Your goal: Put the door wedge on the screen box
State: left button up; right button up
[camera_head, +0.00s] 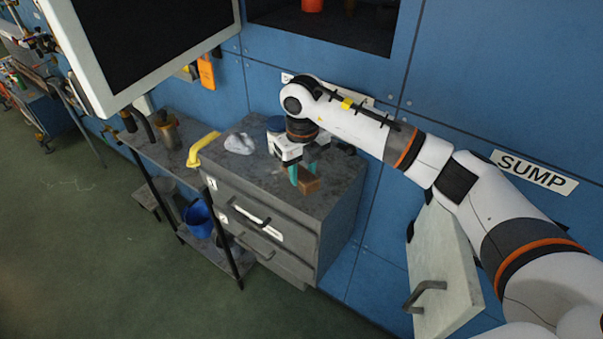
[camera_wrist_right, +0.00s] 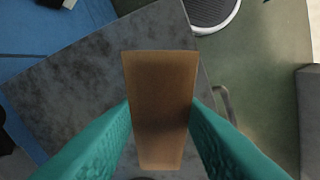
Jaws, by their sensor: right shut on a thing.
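The door wedge (camera_head: 309,186) is a small brown wooden block at the right part of the grey drawer cabinet's top. My right gripper (camera_head: 300,177) points down with its teal fingers on either side of the wedge and is shut on it. In the right wrist view the wedge (camera_wrist_right: 160,105) sits lengthwise between the fingers, over the cabinet top. I cannot tell whether it touches that top. The screen box (camera_head: 150,40) appears to be the large white-framed casing with a dark screen at upper left, apart from the gripper; its top is out of frame. My left gripper is out of view.
A low shelf with a blue bucket (camera_head: 198,218) stands left. A pale panel with a handle (camera_head: 442,265) hangs at right.

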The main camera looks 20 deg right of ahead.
notch_tip(320, 180, down, 2)
jog(key=shift+f+p, duration=0.15)
jog(key=shift+p, duration=0.25)
jog(key=shift+f, duration=0.35)
jog(key=o, duration=1)
jog(key=shift+r, duration=0.1)
